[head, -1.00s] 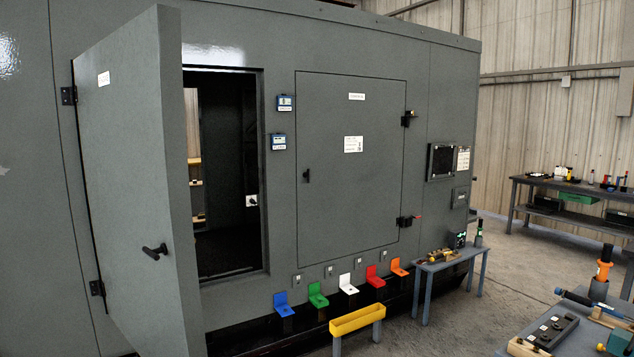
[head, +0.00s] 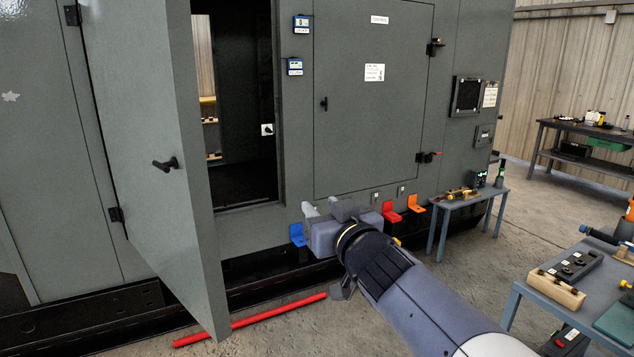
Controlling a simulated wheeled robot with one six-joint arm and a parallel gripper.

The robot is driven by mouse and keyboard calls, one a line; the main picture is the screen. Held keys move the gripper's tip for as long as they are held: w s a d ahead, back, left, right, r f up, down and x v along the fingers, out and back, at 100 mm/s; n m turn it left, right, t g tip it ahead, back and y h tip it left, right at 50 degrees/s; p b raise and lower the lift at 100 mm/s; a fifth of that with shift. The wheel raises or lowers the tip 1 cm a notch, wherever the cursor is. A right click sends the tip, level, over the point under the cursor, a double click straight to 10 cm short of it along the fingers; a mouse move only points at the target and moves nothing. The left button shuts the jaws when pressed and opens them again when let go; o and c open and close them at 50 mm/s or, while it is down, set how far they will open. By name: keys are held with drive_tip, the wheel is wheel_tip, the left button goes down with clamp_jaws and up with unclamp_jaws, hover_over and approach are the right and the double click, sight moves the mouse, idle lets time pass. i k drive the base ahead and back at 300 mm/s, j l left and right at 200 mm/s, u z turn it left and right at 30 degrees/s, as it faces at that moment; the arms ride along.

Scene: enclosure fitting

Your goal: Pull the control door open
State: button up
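Coloured brackets, blue (head: 298,235), red (head: 392,217) and orange (head: 416,202), line the enclosure's base. A red bar (head: 250,320) lies on the floor. A small table (head: 466,205) and a workbench (head: 560,300) stand at the right. Open floor lies between them.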

sight(371, 57)
drive_tip(key=i+j, duration=0.15)
drive_tip(key=i, duration=3.4)
drive_tip(key=i+z, duration=0.25)
drive_tip(key=i, duration=0.35)
